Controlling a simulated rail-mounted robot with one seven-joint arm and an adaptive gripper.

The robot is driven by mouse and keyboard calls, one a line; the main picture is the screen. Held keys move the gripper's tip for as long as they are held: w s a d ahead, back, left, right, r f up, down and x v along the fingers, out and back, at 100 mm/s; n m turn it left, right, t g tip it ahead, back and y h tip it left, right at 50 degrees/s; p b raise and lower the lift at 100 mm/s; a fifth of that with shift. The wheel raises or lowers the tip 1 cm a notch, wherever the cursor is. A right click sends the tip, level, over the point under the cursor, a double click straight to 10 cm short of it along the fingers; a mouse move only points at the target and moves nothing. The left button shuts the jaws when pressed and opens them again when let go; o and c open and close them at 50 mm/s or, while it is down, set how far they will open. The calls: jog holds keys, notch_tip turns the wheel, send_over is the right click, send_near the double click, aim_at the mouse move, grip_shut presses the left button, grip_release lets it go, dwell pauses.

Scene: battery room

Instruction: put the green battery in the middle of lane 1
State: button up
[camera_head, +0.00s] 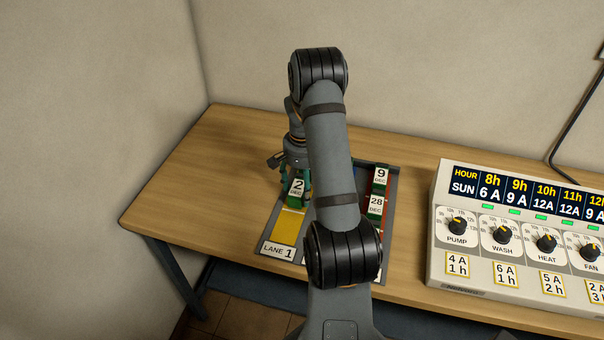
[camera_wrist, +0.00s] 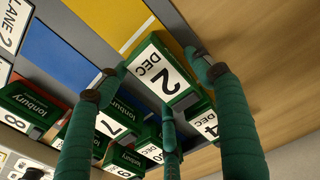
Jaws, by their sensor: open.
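A green battery (camera_wrist: 162,72) with a white "2 DEC" label is in yellow lane 1 (camera_head: 285,228); it also shows in the head view (camera_head: 297,200). It is in the middle part of the lane, beside the white cross line (camera_wrist: 136,34). My gripper (camera_wrist: 160,78) is open around this battery, with green fingers on either side and one at its end. Whether the fingers touch it I cannot tell. Another green battery (camera_wrist: 206,130), labelled "4 DEC", is behind it, partly hidden by a finger.
Other green batteries, such as "7" (camera_wrist: 112,122) and "8" (camera_wrist: 14,118), stand in neighbouring lanes. The blue lane patch (camera_wrist: 55,55) is bare. A dial panel (camera_head: 515,225) stands right of the rack. The table (camera_head: 190,180) is clear on the left. My arm hides the rack's middle in the head view.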

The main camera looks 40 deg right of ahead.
aim_at(302, 186)
notch_tip(302, 186, up, 11)
jog(key=shift+b, duration=0.35)
jog(key=shift+f, duration=0.1)
notch_tip(302, 186, down, 12)
jog(key=shift+s+a+p, duration=0.1)
jog(key=shift+p, duration=0.4)
notch_tip(302, 186, up, 2)
jog(key=shift+r+b, duration=0.2)
jog(key=shift+b, duration=0.2)
jog(key=shift+r, duration=0.35)
